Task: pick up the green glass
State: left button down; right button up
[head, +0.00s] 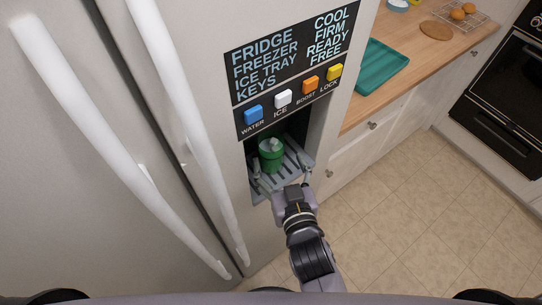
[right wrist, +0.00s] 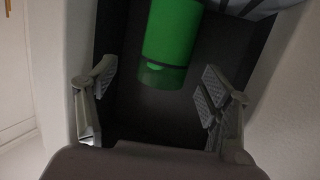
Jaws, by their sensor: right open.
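The green glass (head: 271,155) stands in the dispenser recess of the fridge, on the slatted drip tray (head: 292,177). In the right wrist view the green glass (right wrist: 172,35) shows at the top, beyond the fingertips and roughly between them. My right gripper (head: 281,184) is at the mouth of the recess, in front of the glass. Its fingers are spread wide and empty, as the right wrist view (right wrist: 155,85) shows. The far side of the glass is hidden. My left gripper is not in view.
Blue, white, orange and yellow buttons (head: 293,91) sit on the panel above the recess. Long white door handles (head: 120,150) stick out at the left. A wooden counter (head: 410,50) with a teal tray (head: 382,67) is at the right. The tiled floor (head: 400,210) is clear.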

aim_at(274, 157)
jog(key=x, duration=0.1)
jog(key=b+x, duration=0.1)
jog(key=x, duration=0.3)
jog(key=shift+a+b, duration=0.35)
jog(key=shift+w+a+f, duration=0.1)
jog(key=shift+w, duration=0.4)
jog(key=shift+s, duration=0.1)
jog(key=shift+c, duration=0.3)
jog(key=c, duration=1.2)
jog(key=shift+c, duration=1.1)
